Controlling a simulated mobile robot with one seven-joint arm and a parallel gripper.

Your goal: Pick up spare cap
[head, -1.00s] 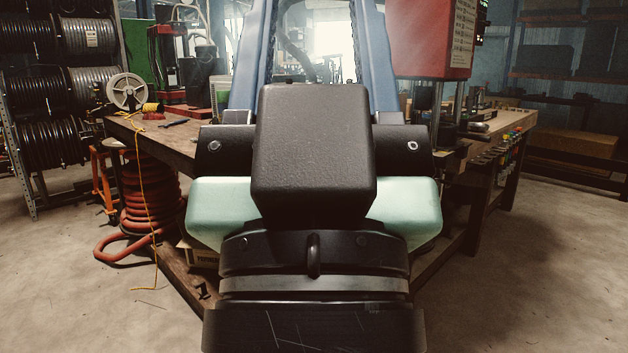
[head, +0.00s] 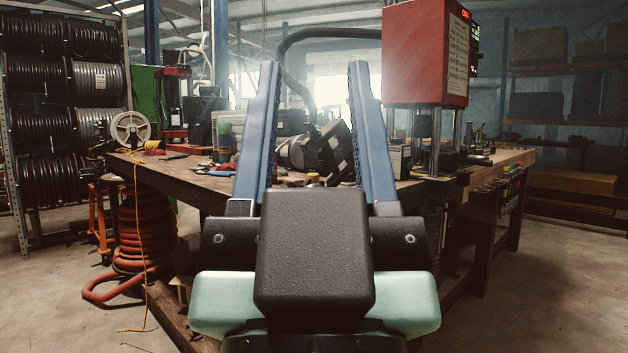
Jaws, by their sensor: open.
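My gripper (head: 314,66) points away from me over the bench, its two blue fingers wide apart with nothing between the tips. A small brass-coloured round piece (head: 312,179) shows low between the fingers, just above the dark gripper body. I cannot tell whether it is the spare cap. No other thing is clearly a cap. The gripper body hides the near middle of the workbench (head: 180,178).
A red press (head: 427,52) on posts stands at the bench's right. A dark machine with a hose (head: 325,148) is behind the fingers. A white reel (head: 130,129) and tools lie at left. An orange hose coil (head: 140,230) stands on the floor.

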